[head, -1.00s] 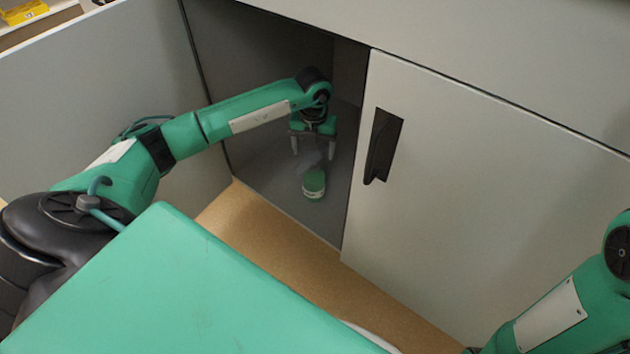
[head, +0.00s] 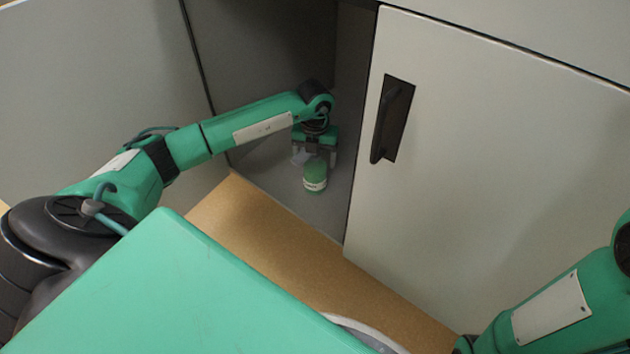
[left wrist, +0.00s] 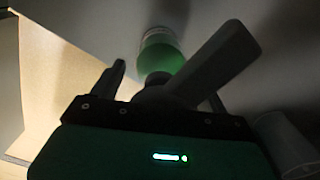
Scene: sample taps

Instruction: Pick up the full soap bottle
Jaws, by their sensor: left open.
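A green bottle with a pale label band (head: 315,177) stands upright on the floor of the open cabinet. My left gripper (head: 314,156) reaches into the cabinet, open, with its fingers pointing down right behind and above the bottle. In the left wrist view the green bottle (left wrist: 161,52) shows beyond the fingers, with a dark round part at its near end. No grip on the bottle shows. My right gripper is out of the picture.
A pale, clear-looking object (head: 300,157) lies or stands just left of the bottle. A pale cylinder (left wrist: 285,145) shows at lower right in the left wrist view. A cabinet door with a black handle (head: 392,120) closes the right side. Tan flooring (head: 240,210) lies in front.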

